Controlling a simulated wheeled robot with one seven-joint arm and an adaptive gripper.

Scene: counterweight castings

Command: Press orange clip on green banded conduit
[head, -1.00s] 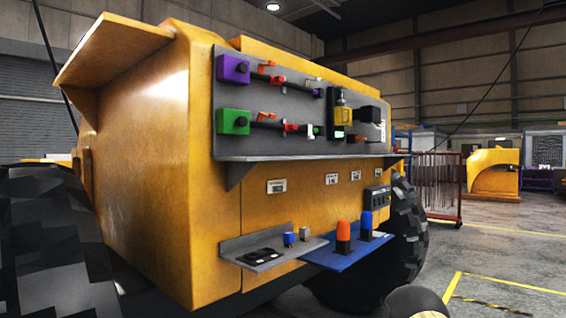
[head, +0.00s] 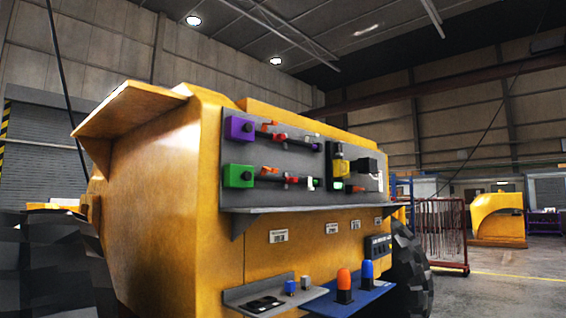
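A grey panel (head: 285,200) on the yellow casting carries two rows of fittings. The lower row starts at a green box (head: 238,176) and has a dark conduit with a green band (head: 316,183) near its right part. An orange clip (head: 267,170) sits near the green box, and a red clip (head: 291,180) is farther right. The upper row starts at a purple box (head: 239,128), with orange pieces (head: 270,125) beside it. The clips are too small to tell whether they are fully seated. My gripper is not in view.
A grey ledge (head: 300,209) runs under the panel. Below, a grey shelf (head: 240,296) holds small blue and grey knobs, and a blue shelf (head: 368,294) holds an orange-topped piece (head: 343,278) and a blue-topped piece (head: 367,271). Large tyres flank the casting. A red rack (head: 445,235) stands right.

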